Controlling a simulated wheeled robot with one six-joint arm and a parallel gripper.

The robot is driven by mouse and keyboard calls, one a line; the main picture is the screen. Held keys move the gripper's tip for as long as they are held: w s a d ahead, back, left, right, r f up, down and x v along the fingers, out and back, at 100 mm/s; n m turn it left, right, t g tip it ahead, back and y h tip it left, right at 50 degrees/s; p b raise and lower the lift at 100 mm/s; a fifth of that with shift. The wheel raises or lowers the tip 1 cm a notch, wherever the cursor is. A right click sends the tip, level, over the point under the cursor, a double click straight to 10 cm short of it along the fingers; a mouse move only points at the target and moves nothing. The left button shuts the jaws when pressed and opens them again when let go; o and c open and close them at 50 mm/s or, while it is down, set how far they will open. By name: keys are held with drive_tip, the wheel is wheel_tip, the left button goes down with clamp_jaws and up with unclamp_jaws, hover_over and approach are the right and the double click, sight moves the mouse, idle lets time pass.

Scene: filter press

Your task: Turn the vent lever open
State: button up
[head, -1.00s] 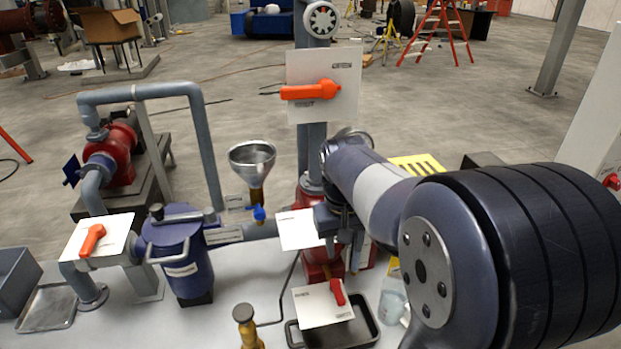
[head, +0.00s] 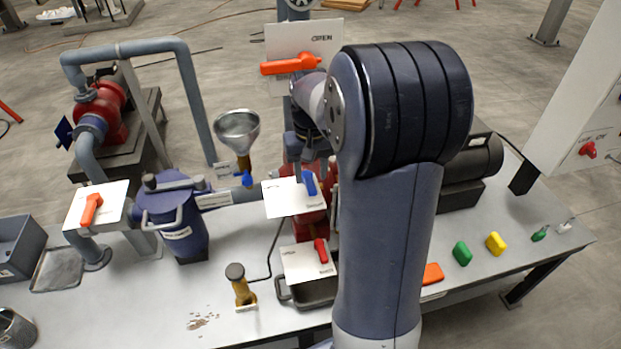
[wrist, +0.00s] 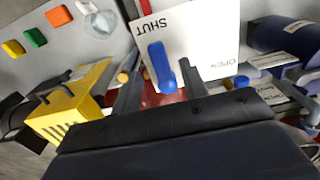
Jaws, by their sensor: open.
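A blue lever (head: 309,183) stands on a white plate (head: 283,200) at the middle of the press piping. The wrist view shows this blue lever (wrist: 160,68) on the plate marked SHUT and OPEN, with its free end toward SHUT. I cannot read a label that names it the vent. My gripper (wrist: 160,72) is open, one finger on each side of the lever. I cannot tell whether either finger touches it. In the head view my gripper (head: 311,168) is just above the plate, partly hidden by my arm.
Orange levers sit on the upper plate (head: 324,38) and left plate (head: 110,203); a red lever (head: 321,251) is below. A funnel (head: 238,130) and blue vessel (head: 178,220) stand left. A yellow slotted box (wrist: 70,115) is close beside my gripper.

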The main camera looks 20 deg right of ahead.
sight(309, 183)
drive_tip(key=shift+f, duration=1.5)
drive_tip(key=shift+c, duration=0.2)
clamp_jaws()
